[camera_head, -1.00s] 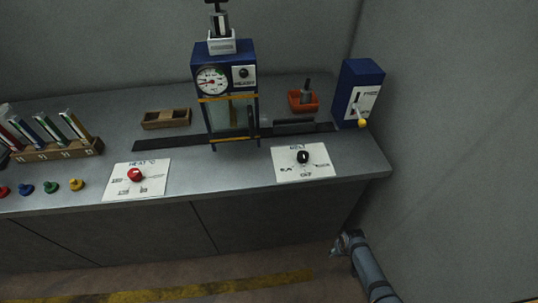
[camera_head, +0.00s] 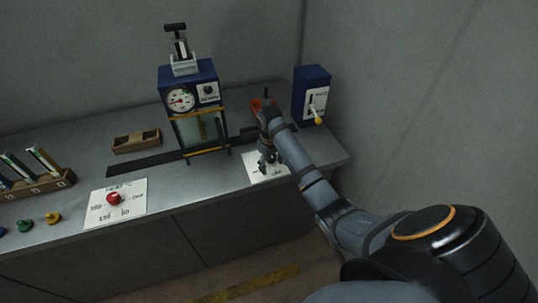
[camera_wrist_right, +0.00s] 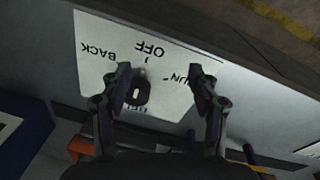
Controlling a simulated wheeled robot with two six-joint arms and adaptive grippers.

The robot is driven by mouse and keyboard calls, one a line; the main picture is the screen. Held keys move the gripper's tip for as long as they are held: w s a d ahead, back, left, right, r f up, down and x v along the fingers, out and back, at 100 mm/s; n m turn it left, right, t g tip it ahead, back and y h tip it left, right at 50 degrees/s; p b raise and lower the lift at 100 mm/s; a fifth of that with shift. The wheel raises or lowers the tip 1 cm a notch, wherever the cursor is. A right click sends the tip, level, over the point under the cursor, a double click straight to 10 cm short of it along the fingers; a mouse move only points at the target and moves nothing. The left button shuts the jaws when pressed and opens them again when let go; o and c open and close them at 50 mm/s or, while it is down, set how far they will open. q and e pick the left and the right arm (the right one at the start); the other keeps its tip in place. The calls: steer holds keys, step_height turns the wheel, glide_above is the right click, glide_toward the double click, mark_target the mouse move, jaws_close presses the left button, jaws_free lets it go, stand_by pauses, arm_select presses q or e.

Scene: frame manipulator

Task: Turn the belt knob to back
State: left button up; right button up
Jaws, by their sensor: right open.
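The belt knob (camera_wrist_right: 140,94) is black and sits on a white card (camera_wrist_right: 100,74) marked BACK, OFF and RUN, upside down in the right wrist view. My right gripper (camera_wrist_right: 162,78) is open above the card, with the knob between its fingers, closer to the left finger. I cannot tell whether that finger touches it. A short mark by the knob is on the OFF side; its exact setting is unclear. In the head view my right gripper (camera_head: 267,161) is over the card (camera_head: 254,168) and hides the knob. My left gripper is not in view.
A blue machine with a gauge (camera_head: 181,100) stands behind the card. The counter's front edge is close to the belt card.

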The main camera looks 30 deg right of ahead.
steer(key=w+d+r+y, duration=0.1)
steer(key=w+d+r, duration=0.35)
steer(key=r, duration=0.45)
steer(key=shift+m+g, duration=0.3)
steer(key=shift+g, duration=0.1)
steer(key=f, duration=0.3)
steer(key=f+p, duration=0.1)
steer(key=f, duration=0.3)
steer(key=a+f, duration=0.1)
steer(key=f, duration=0.2)
steer(key=shift+w+f, duration=0.25)
steer(key=shift+f, duration=0.15)
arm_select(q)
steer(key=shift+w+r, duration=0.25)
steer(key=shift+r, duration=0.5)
arm_select(e)
steer(key=c, duration=1.2)
arm_select(q)
steer(key=shift+p, duration=0.3)
